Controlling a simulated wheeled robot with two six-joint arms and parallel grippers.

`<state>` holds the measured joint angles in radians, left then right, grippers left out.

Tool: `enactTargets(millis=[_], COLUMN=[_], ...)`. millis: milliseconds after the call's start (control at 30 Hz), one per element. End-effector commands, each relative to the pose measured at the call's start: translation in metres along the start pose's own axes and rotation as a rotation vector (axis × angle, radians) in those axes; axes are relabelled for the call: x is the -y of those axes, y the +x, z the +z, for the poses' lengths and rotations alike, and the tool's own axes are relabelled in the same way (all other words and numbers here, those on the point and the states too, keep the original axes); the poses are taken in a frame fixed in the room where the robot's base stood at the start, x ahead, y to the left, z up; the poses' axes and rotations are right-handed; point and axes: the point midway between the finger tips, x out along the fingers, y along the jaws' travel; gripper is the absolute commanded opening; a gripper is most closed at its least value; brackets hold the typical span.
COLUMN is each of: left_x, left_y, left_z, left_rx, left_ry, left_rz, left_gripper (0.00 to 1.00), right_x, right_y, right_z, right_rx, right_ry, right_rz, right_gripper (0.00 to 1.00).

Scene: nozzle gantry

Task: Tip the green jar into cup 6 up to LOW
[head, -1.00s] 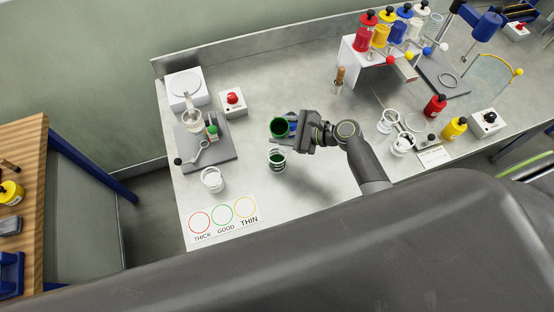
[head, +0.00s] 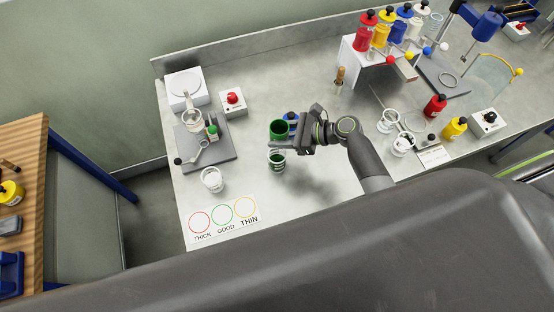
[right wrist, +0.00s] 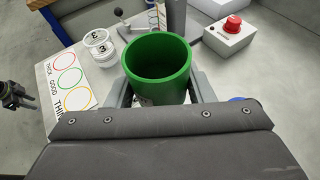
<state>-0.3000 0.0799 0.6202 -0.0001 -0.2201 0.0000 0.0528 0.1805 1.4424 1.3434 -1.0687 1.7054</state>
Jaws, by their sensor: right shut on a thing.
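The green jar (head: 279,130) is held by my right gripper (head: 294,134) above the table; its open rim faces up toward the head camera. In the right wrist view the jar (right wrist: 157,65) sits between both fingers of the gripper (right wrist: 158,92), with its mouth toward that camera. A clear cup (head: 276,160) with dark green content stands on the table just below the jar in the head view. I cannot read its number, and it is hidden in the right wrist view.
A blue item (head: 292,117) is partly hidden behind the jar. A grey board (head: 208,153), a red-button box (head: 233,103) and a bottle rack (head: 362,62) stand farther back. More cups (head: 388,122) stand right.

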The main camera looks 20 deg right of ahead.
Motion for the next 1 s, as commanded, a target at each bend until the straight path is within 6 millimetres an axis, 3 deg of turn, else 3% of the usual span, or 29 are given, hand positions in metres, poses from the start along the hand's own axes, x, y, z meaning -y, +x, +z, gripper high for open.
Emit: enactTargets(millis=[267,633,1000], left_x=[0.0,0.0,0.0], left_y=[0.0,0.0,0.0], left_z=[0.0,0.0,0.0], left_rx=[0.0,0.0,0.0], left_ry=[0.0,0.0,0.0], left_rz=[0.0,0.0,0.0], left_gripper=[0.36,0.36,0.36], right_x=[0.0,0.0,0.0], right_y=[0.0,-0.011,-0.011], right_z=[0.001,0.027,0.028], right_rx=[0.001,0.001,0.001], right_ry=[0.001,0.0,0.001], right_rz=[0.001,0.0,0.001], right_gripper=[0.26,0.26,0.26])
